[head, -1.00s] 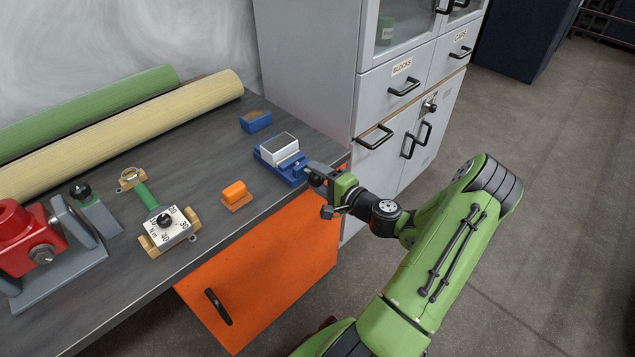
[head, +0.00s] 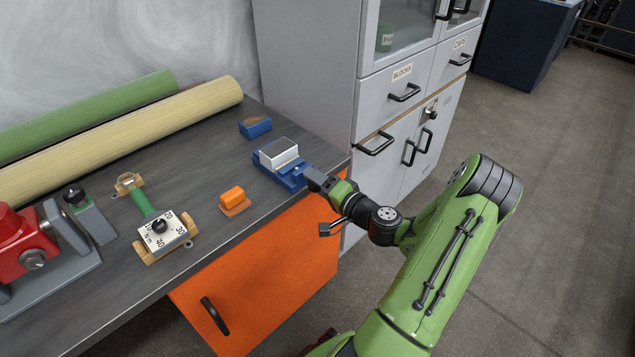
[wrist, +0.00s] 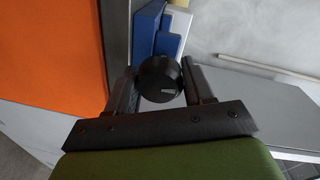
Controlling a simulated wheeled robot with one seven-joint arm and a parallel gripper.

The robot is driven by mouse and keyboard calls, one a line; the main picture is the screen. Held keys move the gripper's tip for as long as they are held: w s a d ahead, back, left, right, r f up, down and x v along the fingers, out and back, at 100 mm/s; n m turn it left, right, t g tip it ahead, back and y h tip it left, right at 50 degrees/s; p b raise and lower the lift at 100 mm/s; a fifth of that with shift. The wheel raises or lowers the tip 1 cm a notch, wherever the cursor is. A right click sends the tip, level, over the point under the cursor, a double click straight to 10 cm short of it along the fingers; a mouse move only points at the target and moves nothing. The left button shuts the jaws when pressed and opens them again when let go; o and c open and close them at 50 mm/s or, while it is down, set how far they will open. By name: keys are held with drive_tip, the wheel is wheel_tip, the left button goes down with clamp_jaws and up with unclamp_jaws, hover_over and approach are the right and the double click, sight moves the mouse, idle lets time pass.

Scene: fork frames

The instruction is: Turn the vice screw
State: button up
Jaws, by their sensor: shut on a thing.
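The blue vice (head: 282,166) stands at the right front corner of the bench, with a light block (head: 279,152) in its jaws. Its blue body also shows at the top of the wrist view (wrist: 147,30). The vice screw's round black knob (wrist: 160,79) faces the wrist camera, with a pale mark on its face. My gripper (wrist: 158,88) is shut on the knob, one finger on each side of it. In the head view my gripper (head: 314,180) reaches the vice from the right and hides the knob.
A grey cabinet (head: 310,60) stands close behind the bench corner. An orange door (head: 262,280) is below the bench top.

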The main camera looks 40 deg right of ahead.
drive_tip(key=o, duration=1)
drive_tip(key=shift+s, duration=0.1)
drive_tip(key=s+p, duration=0.1)
drive_tip(key=s, duration=0.4)
drive_tip(key=s+r, duration=0.1)
drive_tip(key=s, duration=0.4)
drive_tip(key=s+p, duration=0.1)
drive_tip(key=s, duration=0.4)
drive_tip(key=shift+s+r+p, duration=0.25)
drive_tip(key=shift+r+p, duration=0.05)
drive_tip(key=shift+p, duration=0.05)
